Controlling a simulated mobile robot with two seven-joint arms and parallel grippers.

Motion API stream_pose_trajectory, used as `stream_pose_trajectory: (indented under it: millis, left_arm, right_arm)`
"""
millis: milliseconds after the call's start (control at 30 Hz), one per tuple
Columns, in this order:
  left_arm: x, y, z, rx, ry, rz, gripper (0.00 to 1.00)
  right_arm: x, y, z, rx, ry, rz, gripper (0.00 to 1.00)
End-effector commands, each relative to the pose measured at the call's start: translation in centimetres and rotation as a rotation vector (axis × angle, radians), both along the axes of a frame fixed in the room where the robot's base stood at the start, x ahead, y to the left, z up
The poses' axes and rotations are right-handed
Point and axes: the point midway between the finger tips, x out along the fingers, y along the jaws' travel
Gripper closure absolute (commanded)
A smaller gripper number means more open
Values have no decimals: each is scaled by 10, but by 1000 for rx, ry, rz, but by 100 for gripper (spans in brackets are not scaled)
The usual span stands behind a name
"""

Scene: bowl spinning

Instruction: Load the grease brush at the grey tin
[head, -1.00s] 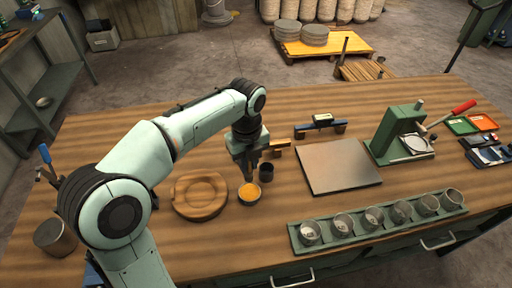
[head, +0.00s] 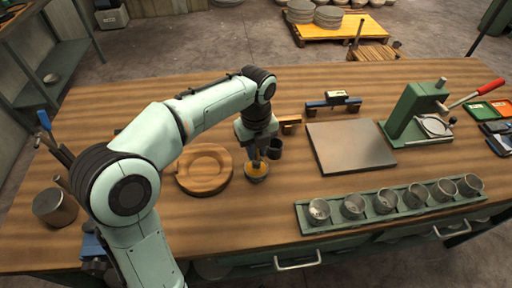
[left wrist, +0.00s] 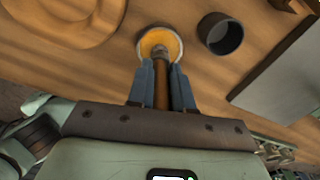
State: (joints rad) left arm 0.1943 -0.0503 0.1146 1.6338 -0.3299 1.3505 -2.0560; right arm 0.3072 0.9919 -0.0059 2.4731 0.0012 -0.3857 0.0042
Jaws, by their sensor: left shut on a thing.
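The grey tin (head: 257,173) stands on the table, with orange-yellow grease inside; it also shows at the top of the left wrist view (left wrist: 143,51). My left gripper (head: 258,154) is above the tin, pointing down. In the left wrist view its fingers (left wrist: 161,84) are shut on the brown handle of the grease brush (left wrist: 161,88). The brush's lower end is over or in the grease; I cannot tell how deep. The bristles are hidden. My right gripper is not in view.
A dark cup (head: 274,149) stands close beside the tin. A round wooden piece (head: 204,168) lies left, a flat metal plate (head: 350,147) right. A green rack of glass-like cups (head: 386,204) lies along the front. A green press (head: 408,112) stands further right.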

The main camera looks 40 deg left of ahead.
Motion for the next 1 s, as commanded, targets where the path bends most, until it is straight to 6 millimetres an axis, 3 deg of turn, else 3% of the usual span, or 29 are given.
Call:
stream_pose_trajectory:
  millis: [1000]
  left_arm:
    - [0,0,-6,0,1,0,100]
  right_arm:
    - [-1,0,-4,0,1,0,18]
